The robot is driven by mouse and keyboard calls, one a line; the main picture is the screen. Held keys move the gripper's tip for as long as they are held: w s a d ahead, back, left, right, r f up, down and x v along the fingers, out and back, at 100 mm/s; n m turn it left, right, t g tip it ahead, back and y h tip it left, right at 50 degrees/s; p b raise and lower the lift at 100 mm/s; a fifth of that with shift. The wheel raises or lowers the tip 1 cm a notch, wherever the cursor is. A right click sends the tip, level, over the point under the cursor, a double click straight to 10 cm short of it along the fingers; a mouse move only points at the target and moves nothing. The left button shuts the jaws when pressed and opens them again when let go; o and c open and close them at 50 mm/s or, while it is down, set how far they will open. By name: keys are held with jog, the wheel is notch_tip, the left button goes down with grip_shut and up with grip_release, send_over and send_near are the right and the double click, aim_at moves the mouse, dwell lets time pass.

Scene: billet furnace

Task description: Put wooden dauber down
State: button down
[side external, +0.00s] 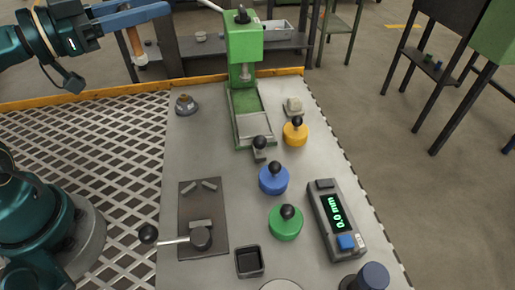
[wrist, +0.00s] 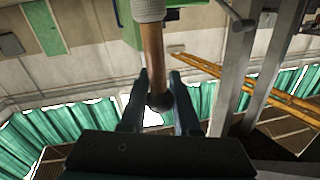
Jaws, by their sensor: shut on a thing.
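My gripper (side external: 148,15) is at the top left of the side view, raised above the far left corner of the table. Its blue fingers are shut on the wooden dauber (side external: 134,41), which hangs below them with its pale head down. In the wrist view the dauber's brown handle (wrist: 153,48) runs between the two fingers (wrist: 158,90). Its dark round end sits between them and its whitish wrapped head is at the top edge of the picture. The dauber is clear of the tabletop.
The grey table (side external: 190,140) holds a green press (side external: 243,45), a small domed metal piece (side external: 186,104), yellow (side external: 295,135), blue (side external: 273,181) and green (side external: 286,224) knobbed discs, a gauge (side external: 336,218) and a dark plate (side external: 195,225). Free room lies left of the press.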

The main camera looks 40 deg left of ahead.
jog(key=s+d+f+m+g+h, duration=0.6)
jog(key=f+m+g+h, duration=0.2)
jog(key=m+g+h, duration=0.2)
jog(key=shift+s+g+h, duration=0.15)
jog(key=shift+g+h, duration=0.25)
jog(key=shift+h, duration=0.2)
jog(key=shift+d, duration=0.1)
jog(key=shift+s+d+f, duration=0.35)
jog(key=shift+d+f, duration=1.4)
jog(key=shift+d, duration=0.15)
jog(key=shift+s+d+f, duration=0.35)
jog(key=shift+d+f, duration=1.45)
jog(key=shift+d, duration=0.05)
jog(key=shift+s+d+f, duration=0.35)
jog(key=shift+d+f, duration=1.4)
jog(key=shift+d, duration=0.15)
jog(key=shift+f, duration=0.2)
jog(key=c, duration=0.6)
grip_release()
jog(key=shift+c, duration=0.2)
